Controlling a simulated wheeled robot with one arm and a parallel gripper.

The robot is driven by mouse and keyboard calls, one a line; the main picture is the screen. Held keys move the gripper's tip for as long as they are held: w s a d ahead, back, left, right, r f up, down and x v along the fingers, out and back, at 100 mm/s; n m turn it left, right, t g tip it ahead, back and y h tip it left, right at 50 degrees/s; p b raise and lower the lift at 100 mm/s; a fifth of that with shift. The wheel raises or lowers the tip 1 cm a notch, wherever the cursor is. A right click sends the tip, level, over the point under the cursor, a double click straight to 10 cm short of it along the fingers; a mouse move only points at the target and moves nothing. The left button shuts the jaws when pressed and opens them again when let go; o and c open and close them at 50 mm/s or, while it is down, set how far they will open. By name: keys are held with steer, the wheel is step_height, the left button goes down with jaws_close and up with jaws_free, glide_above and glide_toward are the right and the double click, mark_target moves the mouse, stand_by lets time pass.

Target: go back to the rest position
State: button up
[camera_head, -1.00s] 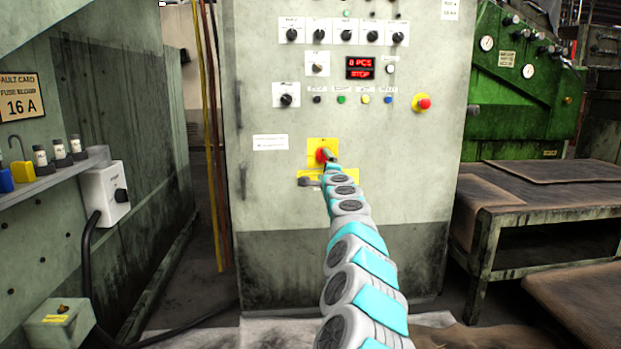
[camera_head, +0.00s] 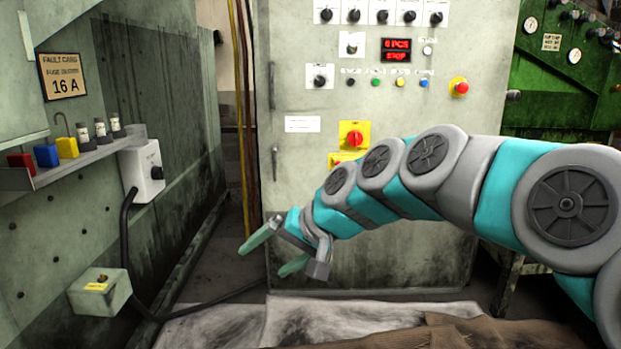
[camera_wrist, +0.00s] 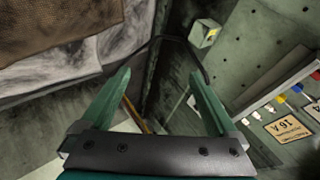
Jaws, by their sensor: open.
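My gripper (camera_head: 276,252) is at the lower middle of the head view, in front of the cabinet and pointing left. Its two green fingers are spread apart with nothing between them. In the wrist view my gripper (camera_wrist: 163,103) also shows open and empty. My arm reaches in from the right edge and covers part of the cabinet's lower front. The red switch knob (camera_head: 355,139) on its yellow plate is clear of my gripper. A second yellow plate (camera_head: 337,158) below it is partly hidden by my arm.
The control cabinet (camera_head: 300,60) has a red display (camera_head: 396,50) and an emergency stop (camera_head: 459,87). On the left are a shelf (camera_head: 75,170) with fuses and coloured blocks, a switch box (camera_head: 143,172) and a cabled box (camera_head: 100,292). Cloths (camera_head: 350,315) lie in front.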

steer(key=s+d+f+g+h, duration=0.25)
steer(key=s+d+f, duration=0.4)
steer(key=s, duration=0.35)
steer(key=s+d+f+g+h, duration=0.1)
steer(key=s+d+f+h, duration=0.3)
steer(key=s+d, duration=0.5)
steer(key=s+d+f+g+h, duration=0.2)
steer(key=s+d+f, duration=0.45)
steer(key=s, duration=0.45)
step_height(320, 180, up, 14)
steer(key=p, duration=1.4)
steer(key=shift+s+p, duration=0.15)
steer(key=shift+p, duration=0.25)
steer(key=shift+r+g, duration=0.1)
steer(key=shift+g, duration=0.15)
steer(key=shift+c, duration=0.3)
